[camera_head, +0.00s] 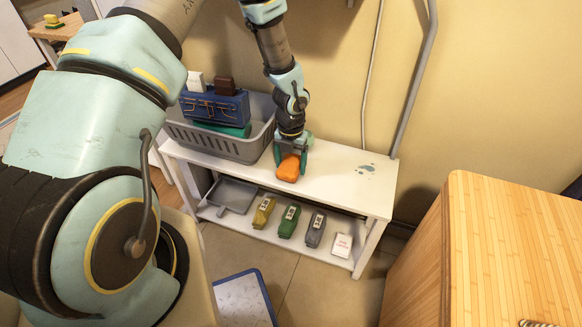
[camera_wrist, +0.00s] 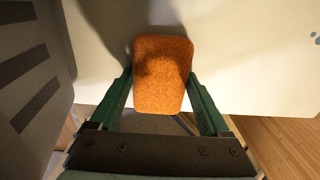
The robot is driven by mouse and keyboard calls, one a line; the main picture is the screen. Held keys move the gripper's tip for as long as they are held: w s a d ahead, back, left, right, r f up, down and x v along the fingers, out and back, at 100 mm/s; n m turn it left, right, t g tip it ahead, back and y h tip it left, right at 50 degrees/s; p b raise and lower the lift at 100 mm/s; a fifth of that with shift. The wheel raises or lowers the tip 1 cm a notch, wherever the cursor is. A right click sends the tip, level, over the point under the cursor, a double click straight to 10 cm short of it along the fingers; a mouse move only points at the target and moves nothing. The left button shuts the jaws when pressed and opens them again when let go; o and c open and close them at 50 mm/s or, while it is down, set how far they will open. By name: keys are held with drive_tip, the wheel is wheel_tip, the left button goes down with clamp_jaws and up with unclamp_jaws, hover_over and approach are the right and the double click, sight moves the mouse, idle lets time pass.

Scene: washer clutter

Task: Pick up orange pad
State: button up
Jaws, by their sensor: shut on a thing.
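The orange pad (camera_head: 288,168) is at the front edge of the white bench's top, just right of the grey basket. In the wrist view the orange pad (camera_wrist: 162,75) lies between the two green fingers, one on each side of it. My gripper (camera_head: 291,155) reaches down from above and is shut on the pad. It also shows in the wrist view (camera_wrist: 162,92). I cannot tell whether the pad still touches the bench top. Part of the pad's back end is hidden by the gripper in the head view.
A grey basket (camera_head: 213,143) holding a blue bag-like item (camera_head: 215,106) stands left on the white bench (camera_head: 345,185). A wooden cabinet (camera_head: 515,245) stands right.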

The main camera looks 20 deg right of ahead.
sight(291, 163)
wheel_tip(291, 163, up, 10)
drive_tip(key=shift+p, duration=0.65)
